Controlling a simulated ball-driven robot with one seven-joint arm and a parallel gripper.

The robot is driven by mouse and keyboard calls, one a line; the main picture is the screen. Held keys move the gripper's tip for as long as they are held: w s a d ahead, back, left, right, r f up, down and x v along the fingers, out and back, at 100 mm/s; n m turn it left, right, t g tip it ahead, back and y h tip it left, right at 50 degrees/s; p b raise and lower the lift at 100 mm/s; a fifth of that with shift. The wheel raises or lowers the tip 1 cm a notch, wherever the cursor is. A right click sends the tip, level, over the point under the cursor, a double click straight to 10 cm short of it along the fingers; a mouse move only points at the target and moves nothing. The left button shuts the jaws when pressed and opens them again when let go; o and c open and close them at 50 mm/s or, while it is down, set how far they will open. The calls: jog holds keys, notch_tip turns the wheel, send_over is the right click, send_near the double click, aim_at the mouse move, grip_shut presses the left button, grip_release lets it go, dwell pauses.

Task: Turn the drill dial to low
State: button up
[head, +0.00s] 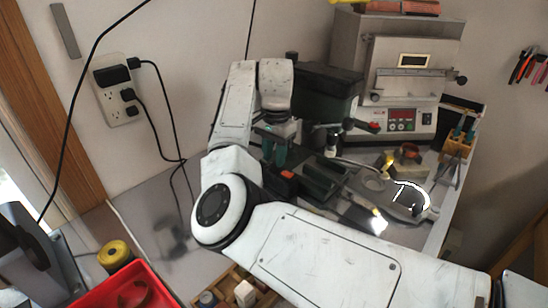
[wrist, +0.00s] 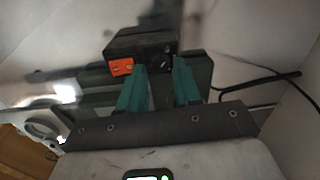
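A dark box with an orange-red switch (wrist: 121,66) lies ahead of my gripper in the wrist view. A small round black dial (wrist: 161,61) sits on its face, right of the switch; its marks are too small to read. My gripper (wrist: 159,66) has two teal fingers, apart, with the dial showing between their tips. I cannot tell whether they touch it. In the head view my gripper (head: 274,153) points down at the bench, and the orange-red switch (head: 288,174) shows just below it. The dial is not distinguishable there.
A grey metal machine (head: 398,85) stands at the back right of the bench, with a dark green box (head: 326,94) beside it. A round magnifier (head: 408,201) and small tools lie to the right. A red bin (head: 128,290) and yellow roll (head: 114,253) are front left.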

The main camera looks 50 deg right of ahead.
jog(key=shift+f, duration=0.75)
jog(key=shift+c, duration=0.3)
grip_shut()
jog(key=shift+r+n+p, duration=0.25)
jog(key=shift+n+p, duration=0.05)
jog(key=shift+p, duration=0.3)
jog(key=shift+f+n+p, duration=0.2)
jog(key=shift+n+p, duration=0.25)
jog(key=shift+n, duration=0.05)
jog(key=shift+o, duration=0.3)
grip_release()
notch_tip(320, 180, up, 11)
jog(key=shift+s, duration=0.15)
